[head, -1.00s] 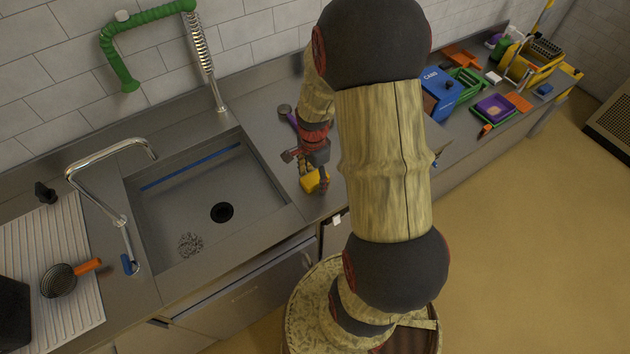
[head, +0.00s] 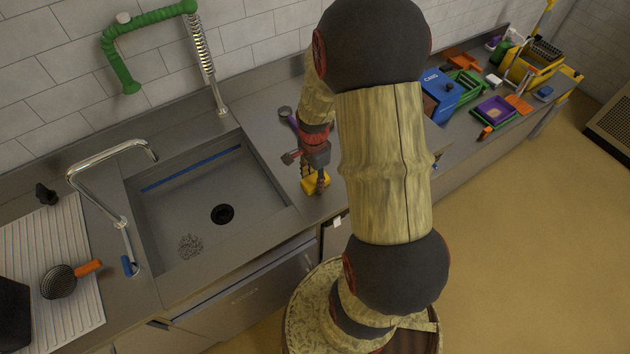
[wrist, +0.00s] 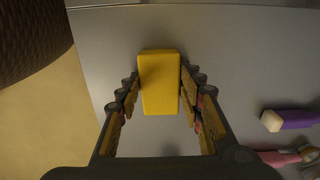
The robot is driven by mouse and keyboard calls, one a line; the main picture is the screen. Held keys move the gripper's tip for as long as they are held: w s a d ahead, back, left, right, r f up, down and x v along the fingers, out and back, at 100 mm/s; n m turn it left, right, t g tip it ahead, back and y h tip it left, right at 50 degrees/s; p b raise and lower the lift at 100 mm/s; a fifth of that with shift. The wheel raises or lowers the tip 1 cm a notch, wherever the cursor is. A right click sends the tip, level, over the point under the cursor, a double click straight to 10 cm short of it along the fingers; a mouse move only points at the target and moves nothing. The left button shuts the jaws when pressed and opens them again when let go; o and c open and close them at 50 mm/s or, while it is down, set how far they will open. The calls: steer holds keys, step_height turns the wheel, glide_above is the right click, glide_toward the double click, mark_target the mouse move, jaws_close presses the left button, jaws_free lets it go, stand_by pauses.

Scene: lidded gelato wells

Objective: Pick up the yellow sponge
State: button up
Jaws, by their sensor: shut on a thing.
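The yellow sponge (wrist: 160,85) is a block between the two fingers of my gripper (wrist: 160,92) in the wrist view, with a finger against each long side. In the head view the sponge (head: 317,183) shows at the tips of my gripper (head: 315,180), just right of the sink near the counter's front edge. My gripper is shut on it. I cannot tell whether the sponge rests on the counter or is lifted slightly. Part of it is hidden by the fingers in the head view.
A purple-handled tool (wrist: 297,119) and a pink-handled one (wrist: 280,158) lie to the right in the wrist view. The sink (head: 255,200) is left of my gripper. A blue box (head: 441,92) and coloured trays stand farther right on the counter.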

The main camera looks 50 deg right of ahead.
mark_target(314, 180)
steer(key=shift+r, duration=0.5)
step_height(314, 180, up, 2)
steer(key=shift+r+p, duration=0.1)
steer(key=shift+p, duration=0.4)
steer(key=s+a+r+p, duration=0.1)
steer(key=a+r+p, duration=0.1)
steer(key=a+r, duration=0.7)
steer(key=a, duration=0.5)
steer(key=shift+s+r, duration=0.3)
steer(key=shift+r, duration=0.1)
steer(key=shift+o, duration=1.3)
steer(key=c, duration=0.4)
